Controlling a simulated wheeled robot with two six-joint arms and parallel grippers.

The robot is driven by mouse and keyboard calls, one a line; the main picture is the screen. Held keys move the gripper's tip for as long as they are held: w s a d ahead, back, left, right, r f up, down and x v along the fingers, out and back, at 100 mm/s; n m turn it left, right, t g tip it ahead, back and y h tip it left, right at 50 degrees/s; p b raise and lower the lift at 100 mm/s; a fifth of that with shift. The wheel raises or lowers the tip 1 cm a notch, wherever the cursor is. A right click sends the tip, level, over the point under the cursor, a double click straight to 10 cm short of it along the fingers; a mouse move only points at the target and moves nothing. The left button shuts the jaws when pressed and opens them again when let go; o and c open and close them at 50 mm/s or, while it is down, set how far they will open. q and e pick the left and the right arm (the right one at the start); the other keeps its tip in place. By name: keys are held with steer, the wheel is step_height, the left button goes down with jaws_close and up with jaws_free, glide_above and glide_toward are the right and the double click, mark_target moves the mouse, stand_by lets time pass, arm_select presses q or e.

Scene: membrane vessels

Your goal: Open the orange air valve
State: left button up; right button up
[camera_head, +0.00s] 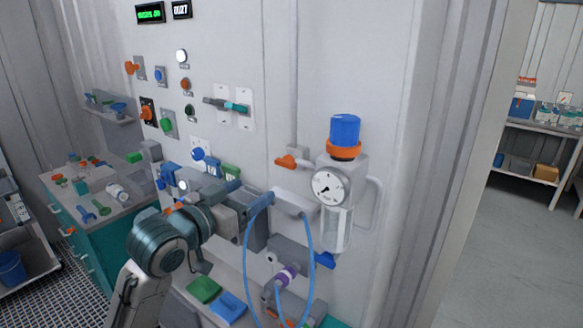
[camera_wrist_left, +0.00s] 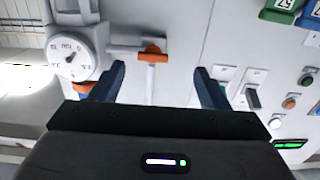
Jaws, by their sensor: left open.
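The orange air valve (camera_head: 287,161) is a small lever on a thin pipe on the white wall, left of the round gauge (camera_head: 329,187). In the left wrist view, where the scene appears upside down, the orange valve (camera_wrist_left: 152,54) shows beyond the gap between my fingers, nearer the left finger. My left gripper (camera_head: 250,194) is below and left of the valve in the head view. Its dark blue fingers are open and empty in the wrist view (camera_wrist_left: 160,80), apart from the valve. The right gripper is not in view.
A regulator with a blue knob (camera_head: 345,130) stands right of the valve. A blue hose (camera_head: 310,258) loops below it. Switches and a teal-handled lever (camera_head: 236,107) are on the wall to the left. A cluttered bench (camera_head: 120,206) stands at the left.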

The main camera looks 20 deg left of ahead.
mark_target(283, 165)
arm_select(q)
steer(key=w+d+p, duration=0.1)
steer(key=w, duration=0.2)
steer(key=w+d+r+p, duration=0.1)
steer(key=w+p, duration=0.1)
steer(key=w+d+r+p, duration=0.1)
steer(key=w+d, duration=0.1)
steer(key=w, duration=0.1)
steer(key=shift+w+r+p, duration=0.1)
steer(key=shift+w+p, duration=0.25)
steer(key=shift+p, duration=0.05)
steer(key=shift+w+d, duration=0.1)
steer(key=shift+w, duration=0.25)
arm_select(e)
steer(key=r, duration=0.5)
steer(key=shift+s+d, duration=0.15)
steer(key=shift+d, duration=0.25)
arm_select(q)
steer(key=shift+c, duration=0.2)
steer(key=c, duration=1)
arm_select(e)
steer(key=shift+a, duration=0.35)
